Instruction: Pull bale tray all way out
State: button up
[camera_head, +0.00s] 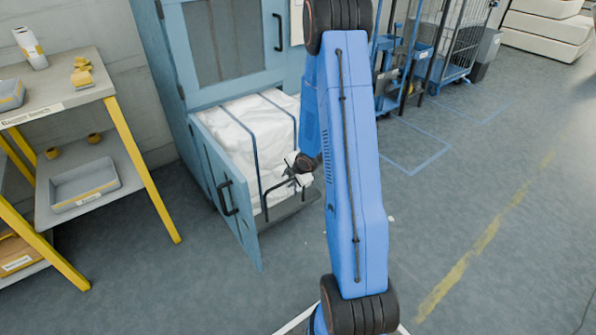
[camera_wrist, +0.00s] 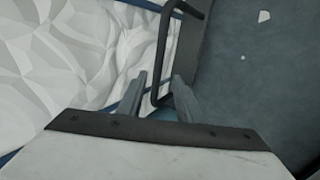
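The bale tray (camera_head: 289,209) is a dark, low tray at the bottom of the blue cabinet, partly behind my arm. It carries a white wrapped bale (camera_head: 235,130) with dark blue straps. The tray has a black bar handle (camera_head: 267,199), which also shows in the wrist view (camera_wrist: 163,48). My gripper (camera_head: 292,180) is at this handle, in front of the bale. In the wrist view the two grey fingers (camera_wrist: 160,80) are apart, with the handle bar between them. A gap shows, so the fingers do not look closed on the bar.
The cabinet's lower door (camera_head: 228,190) stands open on the left of the tray. A packing bench (camera_head: 60,95) with yellow legs is farther left. Blue trolleys (camera_head: 400,75) stand behind my arm on the right. The floor (camera_head: 470,190) to the right is mostly clear.

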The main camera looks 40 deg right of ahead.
jog(key=v, duration=1.2)
jog(key=shift+s+r, duration=0.2)
dwell(0.7)
jog(key=s+a+r+m+h, duration=0.2)
jog(key=s+r+m, duration=0.25)
jog(key=r, duration=0.55)
jog(key=s+a+r+m+h, duration=0.25)
jog(key=r+m, duration=0.35)
jog(key=r, duration=0.3)
jog(key=s+a+r+m+g+y, duration=0.1)
jog(key=s+a+r+m+y, duration=0.1)
jog(key=s+a, duration=0.6)
jog(key=s+a+r+m+g+y, duration=0.1)
jog(key=s+a+r+m+y, duration=0.1)
jog(key=s+a+r+m, duration=0.3)
jog(key=s+a+m, duration=0.1)
jog(key=s+a, duration=0.3)
jog(key=s, duration=0.5)
jog(key=shift+s, duration=0.4)
jog(key=shift+a, duration=0.1)
